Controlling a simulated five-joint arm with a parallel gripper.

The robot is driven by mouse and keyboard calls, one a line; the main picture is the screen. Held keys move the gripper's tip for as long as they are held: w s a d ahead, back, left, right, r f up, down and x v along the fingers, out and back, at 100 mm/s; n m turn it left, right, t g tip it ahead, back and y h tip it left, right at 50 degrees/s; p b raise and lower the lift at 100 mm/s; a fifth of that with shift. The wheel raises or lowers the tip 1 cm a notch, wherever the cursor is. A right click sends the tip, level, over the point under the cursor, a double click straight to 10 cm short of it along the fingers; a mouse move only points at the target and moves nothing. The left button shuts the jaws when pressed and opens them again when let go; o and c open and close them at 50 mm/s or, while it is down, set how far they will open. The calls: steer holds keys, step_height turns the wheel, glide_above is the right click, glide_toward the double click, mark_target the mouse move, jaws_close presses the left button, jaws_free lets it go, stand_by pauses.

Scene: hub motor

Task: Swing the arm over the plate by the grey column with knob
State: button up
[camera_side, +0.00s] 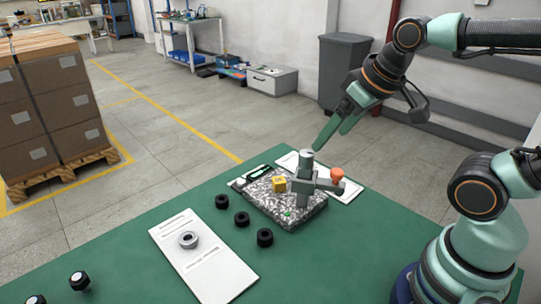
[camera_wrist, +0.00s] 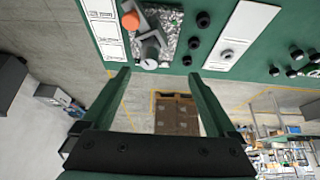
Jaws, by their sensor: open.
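A grey column (camera_side: 305,172) stands at the right part of a speckled stone-like plate (camera_side: 262,197). A grey arm reaches right from it, with an orange knob (camera_side: 337,174) near its end. My gripper (camera_side: 331,138) is above and behind the column in the side view. In the wrist view my gripper (camera_wrist: 158,78) shows spread, empty fingers. Whether the fingers touch the column is hard to tell.
A yellow block (camera_side: 279,184) sits on the plate. Several black rings (camera_side: 242,219) lie in front. A white sheet (camera_side: 215,264) carries a metal ring (camera_side: 188,240). Another white sheet (camera_side: 350,194) lies behind the column.

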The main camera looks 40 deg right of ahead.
steer(key=shift+w, duration=0.1)
steer(key=shift+c, duration=0.5)
step_height(320, 180, up, 2)
steer(key=m+g, duration=0.3)
steer(key=g, duration=0.3)
glide_above(307, 152)
step_height(307, 152, down, 12)
steer(key=shift+a+r, duration=0.1)
steer(key=shift+r, duration=0.05)
jaws_close()
steer(key=shift+r, duration=0.1)
stand_by(0.9)
